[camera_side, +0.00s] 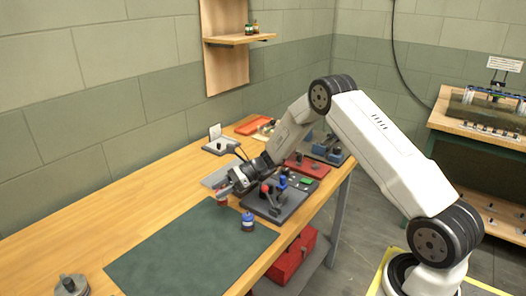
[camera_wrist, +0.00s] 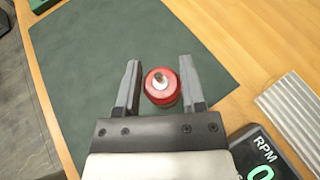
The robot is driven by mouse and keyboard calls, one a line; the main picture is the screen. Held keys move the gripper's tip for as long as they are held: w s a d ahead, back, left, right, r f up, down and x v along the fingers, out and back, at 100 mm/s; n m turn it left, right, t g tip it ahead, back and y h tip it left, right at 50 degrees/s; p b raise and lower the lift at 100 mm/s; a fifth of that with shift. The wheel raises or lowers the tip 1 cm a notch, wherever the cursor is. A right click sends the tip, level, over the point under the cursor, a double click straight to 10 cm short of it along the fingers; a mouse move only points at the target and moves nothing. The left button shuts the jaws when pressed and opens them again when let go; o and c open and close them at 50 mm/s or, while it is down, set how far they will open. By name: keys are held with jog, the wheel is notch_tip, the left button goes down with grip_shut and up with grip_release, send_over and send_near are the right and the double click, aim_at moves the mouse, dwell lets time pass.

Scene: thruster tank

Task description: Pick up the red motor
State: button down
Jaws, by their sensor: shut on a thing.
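The red motor (camera_wrist: 162,87) is a short red cylinder with a pale shaft on its top. In the wrist view it sits between the two fingers of my gripper (camera_wrist: 163,88), which is shut on it. In the side view my gripper (camera_side: 225,191) is over the back right part of the dark green mat (camera_side: 190,250), and a small red piece of the motor (camera_side: 222,201) shows below the fingertips. I cannot tell whether the motor touches the mat.
A blue cylinder (camera_side: 248,222) stands on the mat close by on the right. A dark stand with a red knob (camera_side: 270,197) is behind it. An RPM display (camera_wrist: 262,158) and a ribbed grey plate (camera_wrist: 293,105) lie near my gripper.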

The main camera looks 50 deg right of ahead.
jog(key=s+a+r, duration=0.1)
jog(key=s+r, duration=0.7)
jog(key=s, duration=0.4)
jog(key=shift+s, duration=0.1)
dwell(0.5)
